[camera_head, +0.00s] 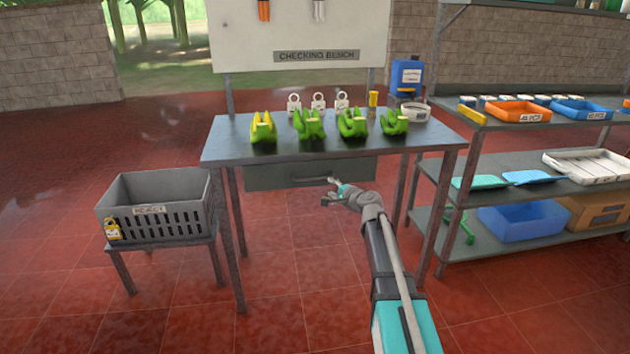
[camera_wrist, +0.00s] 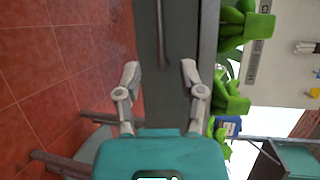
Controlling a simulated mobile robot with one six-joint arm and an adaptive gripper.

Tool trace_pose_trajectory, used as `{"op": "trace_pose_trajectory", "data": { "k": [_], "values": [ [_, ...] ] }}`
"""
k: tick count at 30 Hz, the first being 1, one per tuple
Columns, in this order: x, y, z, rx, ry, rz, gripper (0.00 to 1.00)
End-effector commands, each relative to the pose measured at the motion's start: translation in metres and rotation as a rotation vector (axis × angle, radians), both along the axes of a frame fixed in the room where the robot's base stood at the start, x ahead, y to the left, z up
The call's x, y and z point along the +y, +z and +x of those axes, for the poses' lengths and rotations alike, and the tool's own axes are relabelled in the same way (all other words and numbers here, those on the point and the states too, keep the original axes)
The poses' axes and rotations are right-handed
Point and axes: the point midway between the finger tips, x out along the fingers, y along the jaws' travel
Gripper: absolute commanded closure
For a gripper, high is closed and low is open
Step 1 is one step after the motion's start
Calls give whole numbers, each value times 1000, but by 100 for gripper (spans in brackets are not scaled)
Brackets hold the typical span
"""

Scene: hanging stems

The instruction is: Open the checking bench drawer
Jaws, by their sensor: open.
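The checking bench (camera_head: 222,150) is a grey metal table with a sign above it. Its grey drawer (camera_head: 265,180) hangs under the top and looks closed. The drawer has a bar handle (camera_head: 311,180), which also shows in the wrist view (camera_wrist: 162,35), running upright in that rotated picture. My gripper (camera_head: 335,183) is at the right end of the handle in the head view. In the wrist view my gripper (camera_wrist: 159,72) is open and empty, with its fingers on either side of the handle's line. Whether the fingertips reach the bar I cannot tell.
A grey reject crate (camera_head: 155,205) stands at left on a stand. Shelves with trays (camera_head: 520,110) stand at right. The bench legs flank my arm.

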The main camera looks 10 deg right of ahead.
Motion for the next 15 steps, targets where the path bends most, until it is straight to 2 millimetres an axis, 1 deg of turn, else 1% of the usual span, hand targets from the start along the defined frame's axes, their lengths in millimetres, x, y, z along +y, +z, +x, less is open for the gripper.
{"op": "trace_pose_trajectory", "data": {
  "k": [1, 15],
  "values": [
    [2, -2, 8, 0, 0, 0, 49],
    [29, -16, 72, 0, 0, 0, 49]
  ]
}}
